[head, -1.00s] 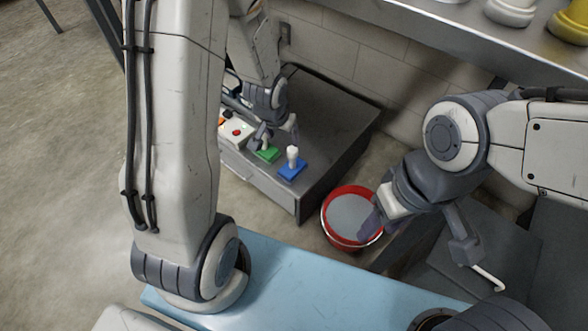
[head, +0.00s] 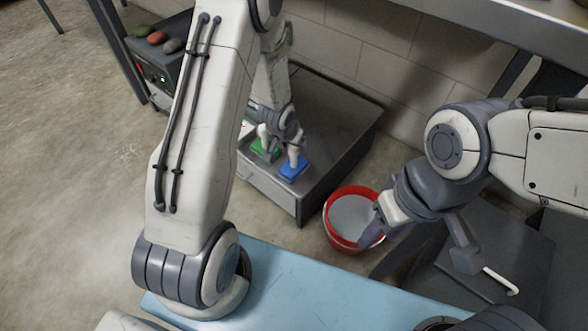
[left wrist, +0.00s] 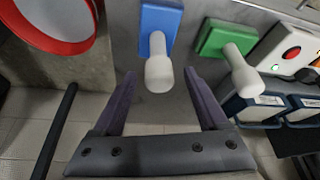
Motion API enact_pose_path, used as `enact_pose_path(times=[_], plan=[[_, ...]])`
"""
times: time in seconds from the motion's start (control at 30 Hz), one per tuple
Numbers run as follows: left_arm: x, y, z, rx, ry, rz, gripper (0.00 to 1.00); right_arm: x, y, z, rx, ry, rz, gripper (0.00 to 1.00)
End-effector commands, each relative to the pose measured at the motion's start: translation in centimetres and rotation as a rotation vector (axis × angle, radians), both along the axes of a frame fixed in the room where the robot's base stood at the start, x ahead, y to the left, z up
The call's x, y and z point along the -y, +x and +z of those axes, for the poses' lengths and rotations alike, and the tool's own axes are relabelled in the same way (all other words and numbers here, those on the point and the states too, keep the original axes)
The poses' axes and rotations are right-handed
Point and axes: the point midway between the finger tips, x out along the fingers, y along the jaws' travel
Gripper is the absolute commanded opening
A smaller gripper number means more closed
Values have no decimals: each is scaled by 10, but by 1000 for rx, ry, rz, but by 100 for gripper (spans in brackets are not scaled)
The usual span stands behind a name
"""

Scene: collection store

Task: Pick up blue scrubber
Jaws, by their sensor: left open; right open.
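The blue scrubber (head: 293,169) has a flat blue base and stands on top of the grey cabinet (head: 335,124). Its pale upright handle (left wrist: 158,67) shows in the left wrist view. My left gripper (head: 283,147) is open and above the scrubber. In the left wrist view my left gripper's fingertips (left wrist: 160,73) lie either side of the handle's end, with gaps and no visible contact. In the head view the fingers partly hide the handle. My right gripper (head: 418,247) is open and empty, over the area near the red bucket.
A green scrubber (left wrist: 222,37) with a similar handle stands close beside the blue one. A control box (left wrist: 292,48) with buttons is beyond it. A red bucket (head: 350,218) stands beside the cabinet. A metal shelf (head: 480,22) overhangs at upper right. The cabinet's right part is clear.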

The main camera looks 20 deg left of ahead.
Motion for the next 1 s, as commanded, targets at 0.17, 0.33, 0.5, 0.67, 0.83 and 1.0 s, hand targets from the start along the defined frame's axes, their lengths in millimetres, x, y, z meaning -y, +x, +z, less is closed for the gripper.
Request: enact_pose_path(times=[0.17, 0.33, 0.5, 0.67, 0.83, 1.0], plan=[[2, 10, -30, -1, 0, 0, 76, 0, 0, -22, 0, 0, 0, 50], [2, 12, -30, 0, 0, 0, 76, 0, 0, -21, 0, 0, 0, 50], [2, 12, -30, -1, 0, 0, 49, 0, 0, -21, 0, 0, 0, 50], [2, 12, -30, -1, 0, 0, 0, 0, 0, -21, 0, 0, 0, 50], [2, 12, -30, -1, 0, 0, 0, 0, 0, -21, 0, 0, 0, 50], [2, 12, -30, -1, 0, 0, 0, 0, 0, -21, 0, 0, 0, 50]])
